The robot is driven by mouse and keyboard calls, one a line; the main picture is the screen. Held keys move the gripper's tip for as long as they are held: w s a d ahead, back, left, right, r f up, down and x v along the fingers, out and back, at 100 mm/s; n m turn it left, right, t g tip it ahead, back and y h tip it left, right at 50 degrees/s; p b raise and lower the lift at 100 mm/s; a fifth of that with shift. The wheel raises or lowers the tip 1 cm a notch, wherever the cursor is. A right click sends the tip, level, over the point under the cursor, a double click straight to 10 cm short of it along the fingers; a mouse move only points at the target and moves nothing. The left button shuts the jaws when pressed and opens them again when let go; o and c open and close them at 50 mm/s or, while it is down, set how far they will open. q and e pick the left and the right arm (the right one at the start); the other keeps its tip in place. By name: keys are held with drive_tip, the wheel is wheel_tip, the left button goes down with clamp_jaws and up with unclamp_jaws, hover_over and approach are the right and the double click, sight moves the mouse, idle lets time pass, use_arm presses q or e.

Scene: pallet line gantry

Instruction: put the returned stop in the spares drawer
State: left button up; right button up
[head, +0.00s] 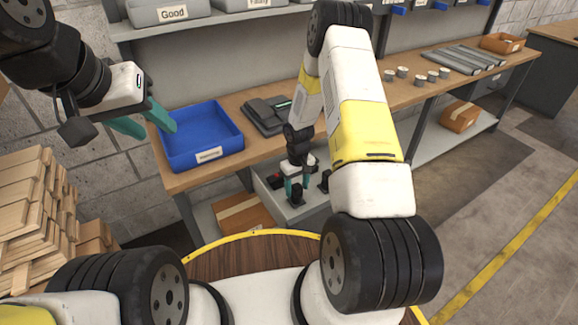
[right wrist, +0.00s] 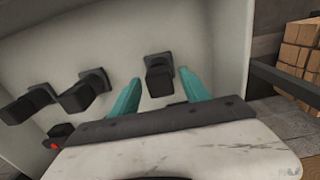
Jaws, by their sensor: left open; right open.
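The spares drawer (head: 310,207) is a grey drawer pulled out under the bench, with several black stops in it. My right gripper (head: 297,184) is down in the drawer, open. In the right wrist view its teal fingers (right wrist: 159,76) stand on either side of one black stop (right wrist: 159,80), with gaps showing. Two more black stops (right wrist: 88,90) (right wrist: 30,104) sit to the left in the drawer. I cannot tell which stop is the returned one. My left gripper (head: 150,124) is open and empty at the left edge of a blue tray (head: 225,129). The tray looks empty.
A dark flat device (head: 268,114) lies on the wooden bench (head: 350,105) beside the tray. Several small metal cylinders (head: 402,72) and grey bars (head: 450,61) lie farther right. Stacked wood (head: 30,210) stands at left. A cardboard box (head: 243,213) is left of the drawer.

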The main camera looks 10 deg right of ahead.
drive_tip(key=s+r+m+t, duration=0.1)
drive_tip(key=s+r, duration=0.2)
drive_tip(key=r, duration=0.9)
drive_tip(key=s+r+t, duration=0.1)
drive_tip(key=s+r, duration=0.1)
drive_tip(key=r, duration=1)
drive_tip(key=s+r+m+t, duration=0.1)
drive_tip(key=s+r, duration=0.2)
drive_tip(key=r, duration=0.9)
drive_tip(key=s+a+r+t+y, duration=0.1)
drive_tip(key=s+r, duration=0.4)
drive_tip(key=s, duration=0.3)
drive_tip(key=s+a+r+m+t+y, duration=0.1)
drive_tip(key=s+r+t, duration=0.1)
drive_tip(key=s+r, duration=0.3)
drive_tip(key=s, duration=0.3)
drive_tip(key=shift+s+a+r, duration=0.15)
drive_tip(key=shift+a+r, duration=0.05)
drive_tip(key=shift+r, duration=0.05)
